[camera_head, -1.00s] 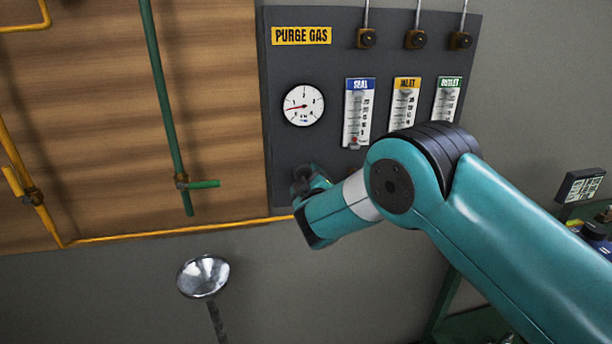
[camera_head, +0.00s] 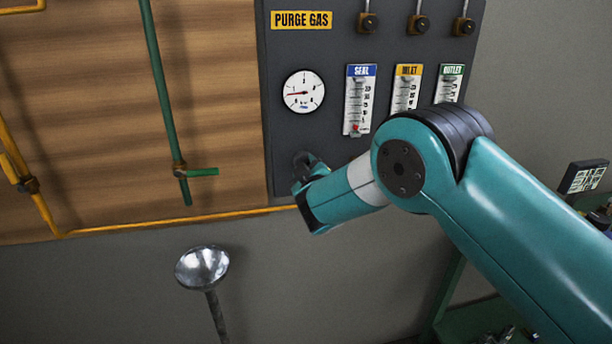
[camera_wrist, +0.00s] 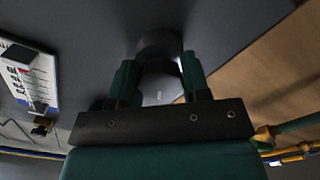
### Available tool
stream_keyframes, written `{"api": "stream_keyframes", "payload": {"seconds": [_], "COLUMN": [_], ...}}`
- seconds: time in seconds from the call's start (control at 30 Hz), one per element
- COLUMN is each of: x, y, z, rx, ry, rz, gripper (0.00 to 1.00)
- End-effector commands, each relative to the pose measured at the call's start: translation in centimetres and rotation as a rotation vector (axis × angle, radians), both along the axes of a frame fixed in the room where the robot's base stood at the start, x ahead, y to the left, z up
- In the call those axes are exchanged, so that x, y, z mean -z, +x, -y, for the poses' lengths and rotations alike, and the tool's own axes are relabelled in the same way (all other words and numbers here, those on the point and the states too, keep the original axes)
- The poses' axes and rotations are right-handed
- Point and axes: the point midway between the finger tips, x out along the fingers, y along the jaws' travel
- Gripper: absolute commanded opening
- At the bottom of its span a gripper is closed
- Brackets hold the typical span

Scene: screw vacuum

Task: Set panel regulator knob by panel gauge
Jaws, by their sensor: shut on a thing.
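The dark purge gas panel (camera_head: 300,128) stands on the wall. Its round white gauge (camera_head: 304,92) has a red needle pointing left and slightly down. The regulator knob (camera_wrist: 158,84) shows in the wrist view as a grey piece with a small white mark, below a dark round collar. My gripper (camera_wrist: 158,80) has a finger on each side of the knob and is shut on it. In the head view my gripper (camera_head: 304,170) is at the panel's lower left, below the gauge, and my wrist hides most of the knob.
Seal (camera_head: 359,100), inlet (camera_head: 406,88) and outlet flowmeters stand right of the gauge, partly behind my arm. A green pipe with a valve handle (camera_head: 202,172) and yellow pipes run along the left wall. A metal funnel (camera_head: 202,267) stands below. The lower-left wall is clear.

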Motion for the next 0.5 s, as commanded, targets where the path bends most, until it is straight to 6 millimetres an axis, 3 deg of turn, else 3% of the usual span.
{"api": "stream_keyframes", "payload": {"seconds": [0.03, 0.5], "x": [0.79, 1.2], "y": [-0.06, -0.12], "z": [-0.08, -0.12], "rx": [-0.002, -0.002], "ry": [0.03, 0.435], "rz": [-0.006, -0.122], "gripper": [0.2, 0.2]}}
